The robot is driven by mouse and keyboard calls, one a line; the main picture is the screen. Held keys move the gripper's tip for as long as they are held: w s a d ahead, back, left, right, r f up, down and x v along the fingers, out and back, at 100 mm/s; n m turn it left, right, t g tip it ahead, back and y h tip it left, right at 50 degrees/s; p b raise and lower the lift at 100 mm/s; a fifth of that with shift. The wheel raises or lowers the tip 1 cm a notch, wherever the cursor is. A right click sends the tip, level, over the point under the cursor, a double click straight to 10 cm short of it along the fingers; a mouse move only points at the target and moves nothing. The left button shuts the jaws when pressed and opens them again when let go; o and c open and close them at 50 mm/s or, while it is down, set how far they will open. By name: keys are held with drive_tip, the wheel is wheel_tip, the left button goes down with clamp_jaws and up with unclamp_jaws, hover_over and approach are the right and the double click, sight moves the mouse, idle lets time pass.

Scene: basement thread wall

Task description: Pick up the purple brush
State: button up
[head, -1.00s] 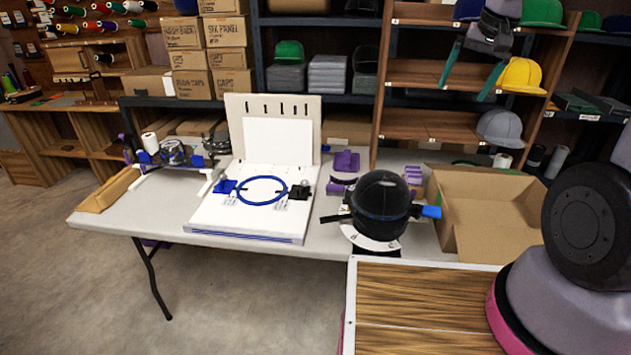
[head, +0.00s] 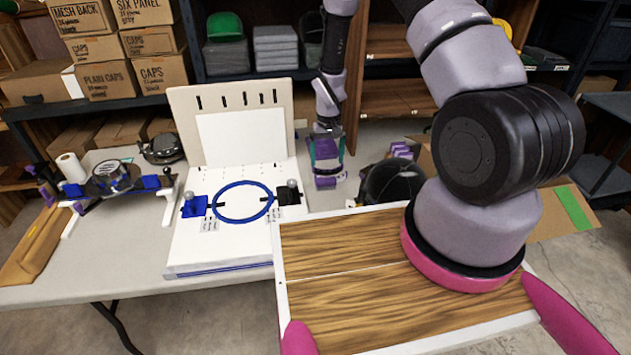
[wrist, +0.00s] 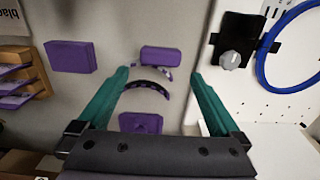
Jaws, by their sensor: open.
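My gripper (wrist: 160,74) is open, with its teal fingers spread above the table. In the wrist view a curved purple piece with a dark bristle-like edge, which looks like the purple brush (wrist: 148,86), lies between the fingers, apart from both. Purple blocks lie near it: one just beyond (wrist: 161,56), one nearer my palm (wrist: 141,123) and one to the left (wrist: 70,57). In the head view my gripper (head: 326,150) hangs over the table right of the white hoop board, and a purple block (head: 325,182) shows below it. The brush is hard to make out there.
The white board (head: 185,245) with a blue hoop (head: 217,205) stands close left of my gripper. A dark cap (head: 393,182) and a cardboard box (head: 560,212) are to the right. A tan rack with purple pieces (wrist: 18,85) is at left in the wrist view.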

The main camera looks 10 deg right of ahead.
sight(326, 179)
wheel_tip(326, 179, down, 10)
drive_tip(key=shift+w, duration=0.15)
drive_tip(key=c, duration=1)
wheel_tip(326, 179, up, 10)
drive_tip(key=shift+r, duration=0.1)
drive_tip(key=o, duration=0.8)
drive_tip(key=shift+c, duration=0.2)
drive_tip(key=c, duration=0.5)
drive_tip(key=shift+c, duration=0.4)
